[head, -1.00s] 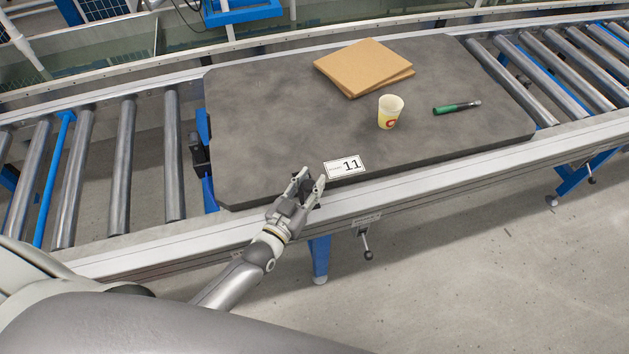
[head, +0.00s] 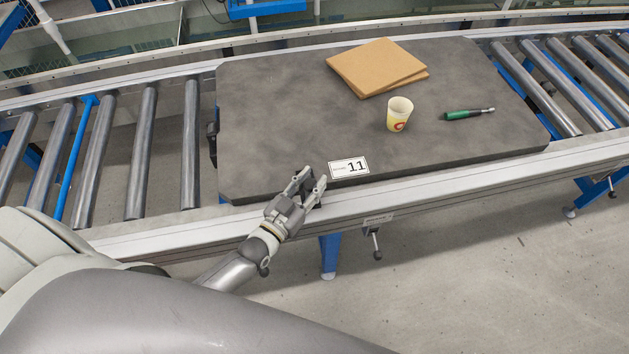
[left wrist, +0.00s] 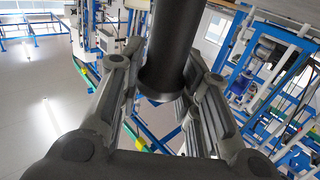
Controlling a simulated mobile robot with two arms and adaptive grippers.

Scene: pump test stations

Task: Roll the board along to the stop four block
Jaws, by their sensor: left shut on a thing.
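The board (head: 290,120) is a dark grey slab with cut corners, lying flat on the roller conveyor. A white plate marked 11 (head: 349,168) is at its front edge. In the left wrist view, a dark rounded piece (left wrist: 170,55) lies between the fingers. A small dark part (head: 212,132) with blue shows at the board's left end, mostly hidden; I cannot tell if it is the stop four block. My right gripper is not in view.
Cardboard sheets (head: 375,66), a yellowish cup (head: 399,114) and a green-handled tool (head: 468,114) rest on the board. Bare rollers (head: 142,150) lie to its left, with a blue bar (head: 75,160) among them. More rollers are at right.

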